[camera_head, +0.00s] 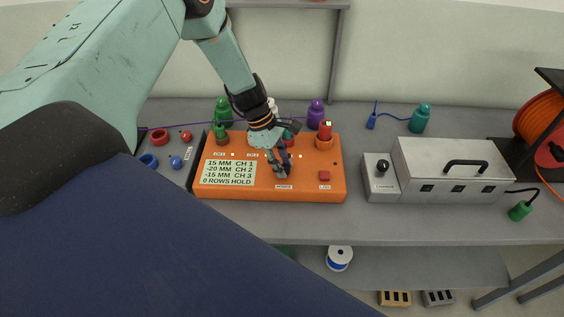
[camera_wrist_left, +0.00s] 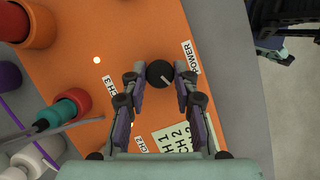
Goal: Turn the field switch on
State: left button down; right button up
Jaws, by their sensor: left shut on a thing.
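The orange box (camera_head: 236,187) stands on the grey bench and carries a small screen (camera_head: 228,172) with channel readings. In the left wrist view a round black knob (camera_wrist_left: 158,73) with a white pointer line sits on it beside a POWER label (camera_wrist_left: 190,56). My left gripper (camera_head: 282,174) points down at the box's front part. Its fingers (camera_wrist_left: 160,80) stand on both sides of the knob, shut on it. In the head view the gripper hides the knob. I cannot read a label that says field. My right gripper is not in view.
A silver box (camera_head: 450,165) with a black handle and its own dark knob (camera_head: 382,166) stands to the right. Coloured plugs, including a red one (camera_head: 325,130), line the orange box's back edge. A purple bottle-shaped plug (camera_head: 316,114) stands behind. Bench front is clear.

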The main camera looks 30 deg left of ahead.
pick_arm(q)
jog(key=shift+w+m+g+b, duration=0.2)
jog(key=shift+m+g+b, duration=0.7)
jog(key=shift+m, duration=1.4)
jog(key=c, duration=1)
grip_release()
jog(key=shift+r, duration=0.1)
jog(key=v, duration=1.2)
